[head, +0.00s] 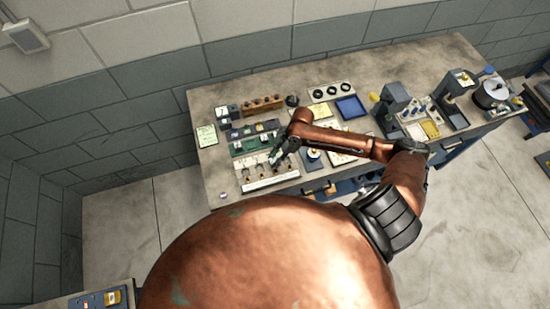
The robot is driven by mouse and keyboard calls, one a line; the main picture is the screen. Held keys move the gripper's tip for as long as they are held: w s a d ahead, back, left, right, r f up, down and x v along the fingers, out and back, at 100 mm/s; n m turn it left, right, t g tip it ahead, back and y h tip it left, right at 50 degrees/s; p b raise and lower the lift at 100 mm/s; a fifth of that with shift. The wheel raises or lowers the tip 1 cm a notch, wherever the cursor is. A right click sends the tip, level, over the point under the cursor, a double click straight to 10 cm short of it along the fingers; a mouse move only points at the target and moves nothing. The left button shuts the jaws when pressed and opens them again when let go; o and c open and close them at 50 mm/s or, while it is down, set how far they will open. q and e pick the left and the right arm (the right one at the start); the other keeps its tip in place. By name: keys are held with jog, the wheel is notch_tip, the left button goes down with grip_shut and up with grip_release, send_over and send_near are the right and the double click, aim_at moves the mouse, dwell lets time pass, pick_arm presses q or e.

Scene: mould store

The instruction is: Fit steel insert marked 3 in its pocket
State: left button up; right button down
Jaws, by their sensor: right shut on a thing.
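My right gripper (277,158) is small in the head view, at the end of my copper arm that reaches in from the right. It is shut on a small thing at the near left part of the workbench. That thing is too small and too covered to make out, and I cannot read any number on it. A pale plate (262,172) with several small dark fittings lies right by the gripper; I cannot tell whether the gripper touches it. No insert marked 3 and no matching pocket can be picked out. My left gripper is not in view.
The bench (206,100) carries several items: a wooden rack (262,104), a blue tray (351,107), a green note (206,135), a grey machine (394,101) and a round pot (491,92). A wall runs behind. The bench's near left corner has bare room.

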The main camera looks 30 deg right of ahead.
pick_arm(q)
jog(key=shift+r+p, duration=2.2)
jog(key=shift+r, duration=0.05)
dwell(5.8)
